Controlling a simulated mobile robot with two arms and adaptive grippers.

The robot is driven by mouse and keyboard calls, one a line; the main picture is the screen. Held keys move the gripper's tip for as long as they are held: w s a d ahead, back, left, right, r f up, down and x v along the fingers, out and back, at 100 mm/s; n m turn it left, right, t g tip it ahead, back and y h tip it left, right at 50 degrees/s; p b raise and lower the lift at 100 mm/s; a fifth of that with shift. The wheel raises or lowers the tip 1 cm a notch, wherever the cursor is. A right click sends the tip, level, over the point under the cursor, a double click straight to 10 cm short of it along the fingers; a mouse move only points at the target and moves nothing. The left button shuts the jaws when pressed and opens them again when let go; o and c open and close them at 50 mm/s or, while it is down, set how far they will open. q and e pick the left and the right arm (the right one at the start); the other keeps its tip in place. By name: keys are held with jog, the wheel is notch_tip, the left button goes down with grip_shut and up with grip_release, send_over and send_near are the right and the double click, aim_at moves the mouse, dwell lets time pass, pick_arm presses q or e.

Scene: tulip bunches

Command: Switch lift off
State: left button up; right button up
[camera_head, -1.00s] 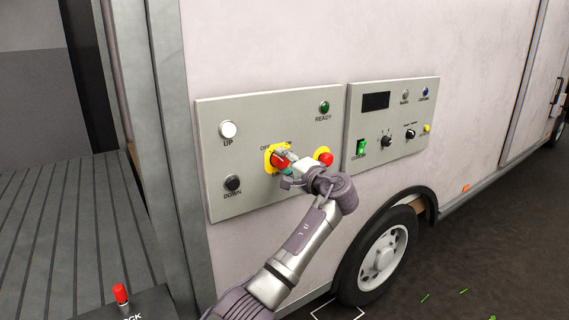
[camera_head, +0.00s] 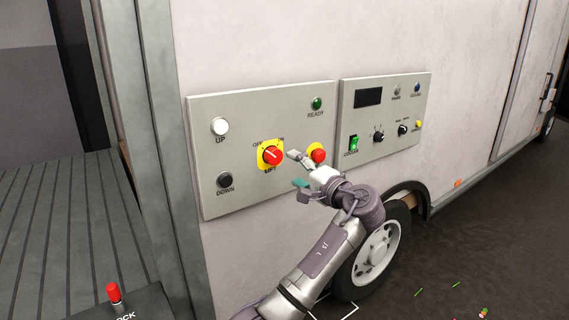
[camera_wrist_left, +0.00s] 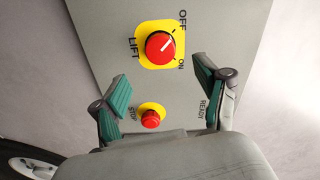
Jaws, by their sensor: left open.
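The lift switch (camera_head: 271,155) is a red rotary knob on a yellow plate, on the grey left panel. It also shows in the left wrist view (camera_wrist_left: 160,47), where its white mark slants toward the OFF label. My left gripper (camera_head: 297,170) is open and empty, just to the right of the knob and apart from it. Its two green-padded fingers spread wide in the left wrist view (camera_wrist_left: 152,85). My right gripper is in neither view.
A red stop button (camera_head: 317,154) on yellow sits right of the knob, close to my gripper. UP (camera_head: 220,126), DOWN (camera_head: 225,180) and green READY (camera_head: 317,103) sit on the same panel. A second panel (camera_head: 403,138) lies to the right.

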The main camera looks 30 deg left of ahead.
pick_arm(q)
jog(key=shift+v, duration=1.75)
notch_tip(320, 180, down, 30)
jog(key=w+d+m+t+h, duration=0.2)
jog(key=m+h, duration=0.4)
jog(key=h, duration=0.1)
jog(key=s+d+f+g+h, duration=0.1)
jog(key=s+f, duration=0.3)
jog(key=f, duration=0.4)
jog(key=s+d+f+m+g+h, duration=0.1)
jog(key=s+f+h, duration=0.15)
jog(key=f, duration=0.45)
jog(key=s+d+f+g+h, duration=0.1)
jog(key=s+f, duration=0.3)
jog(key=f, duration=0.4)
jog(key=s+d+f+n+g+h, duration=0.1)
jog(key=s+f, duration=0.6)
jog(key=s, duration=0.4)
jog(key=s+d+f+n+g+h+p, duration=0.1)
jog(key=s+f+g+h, duration=0.1)
jog(key=s+f, duration=0.65)
jog(key=s+d+f+n+g+h, duration=0.15)
jog(key=s+f, duration=0.35)
jog(key=s, duration=0.7)
jog(key=s+f+n, duration=0.3)
jog(key=s, duration=1.3)
jog(key=shift+s+a+h, duration=0.25)
jog(key=shift+s+h, duration=0.05)
jog(key=shift+g, duration=0.25)
